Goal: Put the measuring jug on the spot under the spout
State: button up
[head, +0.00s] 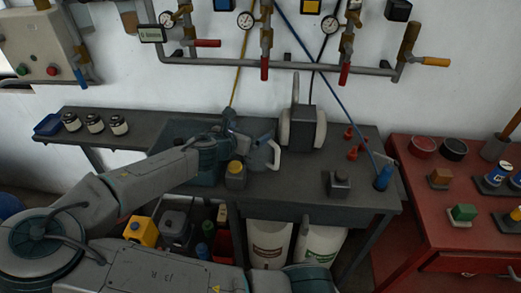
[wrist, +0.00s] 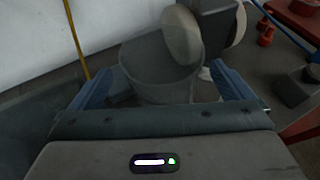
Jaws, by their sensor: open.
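The measuring jug (head: 260,156) is a translucent grey vessel with a pale handle, standing on the dark workbench (head: 180,130). In the head view my gripper (head: 246,139) is beside the jug, partly hidden by my arm. I cannot make out a marked spot under a spout.
A bench grinder (head: 302,127) stands just behind the jug, and a yellow-capped bottle (head: 236,176) in front. Valved pipes (head: 280,64) run along the wall above.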

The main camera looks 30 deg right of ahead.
aim_at(256, 127)
jog(key=p+x, duration=0.1)
jog(key=x, duration=0.4)
jog(key=shift+d+r, duration=0.1)
jog(key=shift+d, duration=0.15)
jog(key=c, duration=1.3)
jog(key=shift+o, duration=0.2)
jog(key=shift+r, duration=0.1)
